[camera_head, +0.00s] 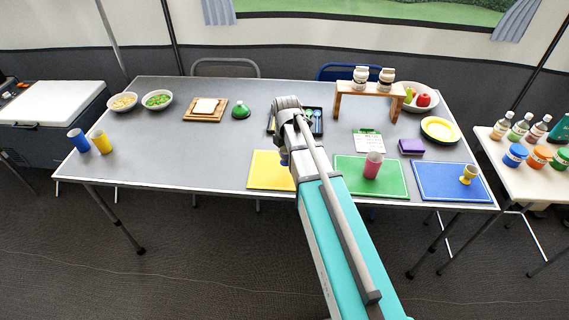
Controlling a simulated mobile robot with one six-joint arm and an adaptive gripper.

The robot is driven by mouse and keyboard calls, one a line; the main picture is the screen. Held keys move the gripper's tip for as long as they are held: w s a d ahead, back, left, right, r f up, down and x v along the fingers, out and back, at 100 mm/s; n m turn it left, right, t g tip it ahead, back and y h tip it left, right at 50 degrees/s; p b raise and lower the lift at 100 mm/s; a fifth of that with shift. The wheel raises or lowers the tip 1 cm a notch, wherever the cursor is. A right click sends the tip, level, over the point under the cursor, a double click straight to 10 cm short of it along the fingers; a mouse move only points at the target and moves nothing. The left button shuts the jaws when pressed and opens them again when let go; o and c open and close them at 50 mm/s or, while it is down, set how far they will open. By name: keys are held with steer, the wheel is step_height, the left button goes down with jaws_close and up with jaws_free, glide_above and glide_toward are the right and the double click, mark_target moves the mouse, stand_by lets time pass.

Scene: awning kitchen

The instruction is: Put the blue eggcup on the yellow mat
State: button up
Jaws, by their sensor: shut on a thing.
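The yellow mat (266,172) lies flat near the front edge of the table, left of the green mat. My gripper (285,152) is over the right back part of the yellow mat, mostly hidden behind my arm. It is shut on a small bluish thing, the blue eggcup (283,160), of which only a sliver shows. I cannot tell whether the eggcup touches the mat or hangs above it.
A dark tray (317,113) is behind my gripper.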

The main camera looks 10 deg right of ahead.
mark_target(286, 161)
steer(key=shift+f, duration=0.1)
steer(key=shift+w+d+f+b, duration=0.1)
steer(key=shift+w+f+b, duration=0.25)
steer(key=shift+f+b, duration=1.55)
steer(key=shift+b, duration=0.1)
steer(key=shift+f, duration=0.25)
steer(key=o, duration=1.2)
steer(key=shift+r, duration=0.1)
steer(key=shift+r, duration=0.1)
step_height(286, 161, up, 12)
steer(key=p, duration=1.2)
